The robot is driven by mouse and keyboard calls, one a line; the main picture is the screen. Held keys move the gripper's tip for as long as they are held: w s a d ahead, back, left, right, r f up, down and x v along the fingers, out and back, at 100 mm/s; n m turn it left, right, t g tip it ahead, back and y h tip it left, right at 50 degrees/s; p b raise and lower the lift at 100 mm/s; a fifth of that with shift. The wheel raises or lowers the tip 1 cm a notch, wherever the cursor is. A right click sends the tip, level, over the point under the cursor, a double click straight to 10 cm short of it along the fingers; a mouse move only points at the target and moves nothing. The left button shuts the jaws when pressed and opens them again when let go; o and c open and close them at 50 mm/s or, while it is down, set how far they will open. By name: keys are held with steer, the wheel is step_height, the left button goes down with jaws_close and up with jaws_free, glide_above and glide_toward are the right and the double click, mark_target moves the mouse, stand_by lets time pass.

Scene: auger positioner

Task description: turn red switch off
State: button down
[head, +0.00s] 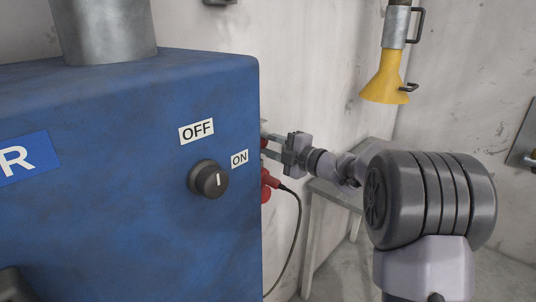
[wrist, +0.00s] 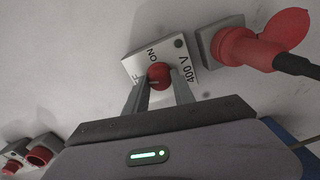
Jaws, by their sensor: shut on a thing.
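The red switch (wrist: 159,75) is a round red knob on a light plate (wrist: 138,65) fixed to the wall, with "ON" lettering and "400 V" printed on it. Part of another word at the plate's left is cut off by a finger. My gripper (wrist: 160,88) has its two fingers on either side of the knob and is shut on it. In the head view my gripper (head: 270,146) reaches behind the right edge of the blue machine (head: 110,180). The switch is hidden there by the machine and gripper.
The blue machine bears a black knob (head: 209,180). A yellow funnel (head: 386,80) hangs at upper right, above a grey table (head: 335,190).

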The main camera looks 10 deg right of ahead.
steer(key=shift+f+n+b, duration=0.1)
steer(key=shift+n+b, duration=1.4)
steer(key=shift+n, duration=0.2)
steer(key=c, duration=1.1)
jaws_free()
steer(key=shift+o, duration=0.2)
steer(key=p+v, duration=0.4)
steer(key=v, duration=1.3)
steer(key=shift+s, duration=0.3)
